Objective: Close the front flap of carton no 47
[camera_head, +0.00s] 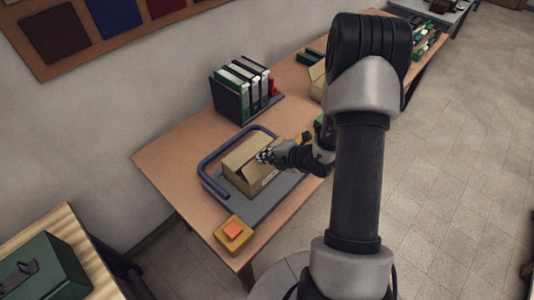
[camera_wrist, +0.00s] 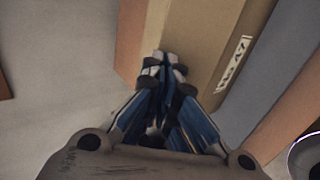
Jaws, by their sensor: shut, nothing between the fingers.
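Carton no 47 (camera_head: 236,180) is a brown cardboard box on a grey board with a blue tubular rail around its back and left side. In the wrist view the carton (camera_wrist: 205,35) fills the upper middle, with a white label (camera_wrist: 233,63) reading 47. My gripper (camera_head: 264,157) is at the carton's upper right side; in the wrist view its fingertips (camera_wrist: 163,62) are together, with nothing between them, over or against the cardboard. I cannot tell whether they touch. The gripper hides part of the carton's top, and the front flap's exact angle is unclear.
A rack of binders (camera_head: 243,85) stands behind the carton. Another open carton (camera_head: 317,78) is farther along the table, partly behind my arm. A green case (camera_head: 42,268) is at lower left.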

